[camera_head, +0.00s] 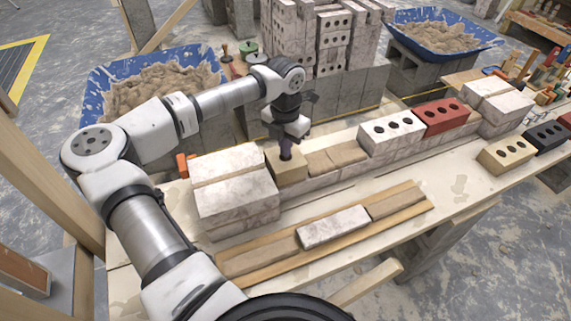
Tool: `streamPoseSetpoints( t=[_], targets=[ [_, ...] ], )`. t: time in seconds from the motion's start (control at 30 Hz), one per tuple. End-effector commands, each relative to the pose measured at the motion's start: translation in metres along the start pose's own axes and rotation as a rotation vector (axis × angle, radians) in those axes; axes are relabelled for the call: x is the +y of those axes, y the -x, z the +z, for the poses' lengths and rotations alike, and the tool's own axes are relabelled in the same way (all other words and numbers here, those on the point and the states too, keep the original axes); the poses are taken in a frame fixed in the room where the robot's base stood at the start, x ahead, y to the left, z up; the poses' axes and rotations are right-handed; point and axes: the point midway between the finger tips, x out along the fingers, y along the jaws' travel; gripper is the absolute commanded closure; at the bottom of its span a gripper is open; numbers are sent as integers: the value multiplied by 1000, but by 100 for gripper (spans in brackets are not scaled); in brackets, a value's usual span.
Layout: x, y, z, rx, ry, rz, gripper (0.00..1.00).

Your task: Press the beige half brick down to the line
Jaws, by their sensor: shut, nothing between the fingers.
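The beige half brick (291,173) sits on the low wall course, beside the big pale block stack at its left. Mortar (337,157) lies on the course to its right. My gripper (286,154) points down with its shut, dark fingertips at the top of the half brick. It seems to touch the brick, but I cannot tell for sure. A thin yellowish line (345,119) runs behind the wall; I cannot tell the brick's height against it.
A pale block stack (237,208) stands left. A white holed brick (392,133) and a red brick (446,117) stand right along the wall. A board (232,268) with mortar and a white brick lies in front. Blue mortar tubs (97,88) stand behind.

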Motion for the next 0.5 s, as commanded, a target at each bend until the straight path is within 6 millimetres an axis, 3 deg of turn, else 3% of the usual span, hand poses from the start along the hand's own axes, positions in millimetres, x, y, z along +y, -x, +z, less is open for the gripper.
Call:
streamPoseSetpoints(
  t=[0.5],
  targets=[
    [0, -10, 0, 0, 0, 0, 100]
  ],
)
